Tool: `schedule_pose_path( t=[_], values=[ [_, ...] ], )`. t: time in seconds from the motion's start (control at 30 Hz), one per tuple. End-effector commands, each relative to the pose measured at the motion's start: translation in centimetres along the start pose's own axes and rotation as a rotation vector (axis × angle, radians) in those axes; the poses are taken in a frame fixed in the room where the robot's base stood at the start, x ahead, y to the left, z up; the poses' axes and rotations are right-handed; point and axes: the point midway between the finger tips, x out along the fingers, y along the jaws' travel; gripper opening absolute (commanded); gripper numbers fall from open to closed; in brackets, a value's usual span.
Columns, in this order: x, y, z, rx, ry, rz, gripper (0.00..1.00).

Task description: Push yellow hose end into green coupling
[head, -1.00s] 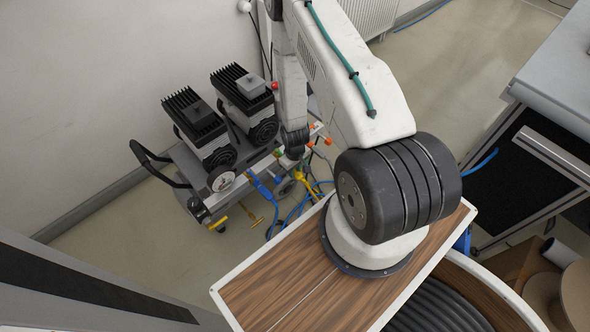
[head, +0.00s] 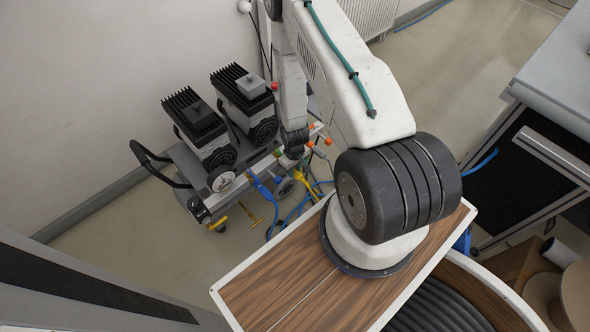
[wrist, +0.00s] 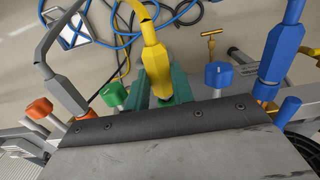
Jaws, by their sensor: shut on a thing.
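The yellow hose end (wrist: 156,70) is in the middle of the wrist view, its hose arching up and away. My gripper (wrist: 161,88) has its teal fingers on both sides of the hose end, shut on it. A green knob (wrist: 113,94), apparently of the green coupling, shows just left of the fingers. The coupling's mouth is hidden, so I cannot tell whether the tip is in it. In the head view the yellow hose (head: 303,187) hangs beside the pump cart.
A grey hose end (wrist: 66,90) with an orange knob (wrist: 39,108) stands at left. Loose hoses lie on the floor. The cart (head: 185,160) stands against the wall.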

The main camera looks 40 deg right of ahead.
Motion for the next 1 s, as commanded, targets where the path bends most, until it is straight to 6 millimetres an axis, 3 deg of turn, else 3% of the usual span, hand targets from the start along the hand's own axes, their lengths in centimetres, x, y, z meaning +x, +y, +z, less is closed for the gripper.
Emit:
schedule_pose_path(
  t=[0.43,0.47,0.53,0.83,1.0],
  values=[
    [0.0,0.0,-1.0,0.0,0.001,0.0,0.04],
    [0.0,0.0,-0.9,0.0,0.001,0.0,0.32],
    [0.0,0.0,-0.9,0.0,0.001,0.0,0.49],
    [-0.2,0.0,-0.9,0.0,0.001,0.0,0.49],
    [-2.1,0.1,-1.0,0.0,0.003,0.001,0.49]
  ],
)
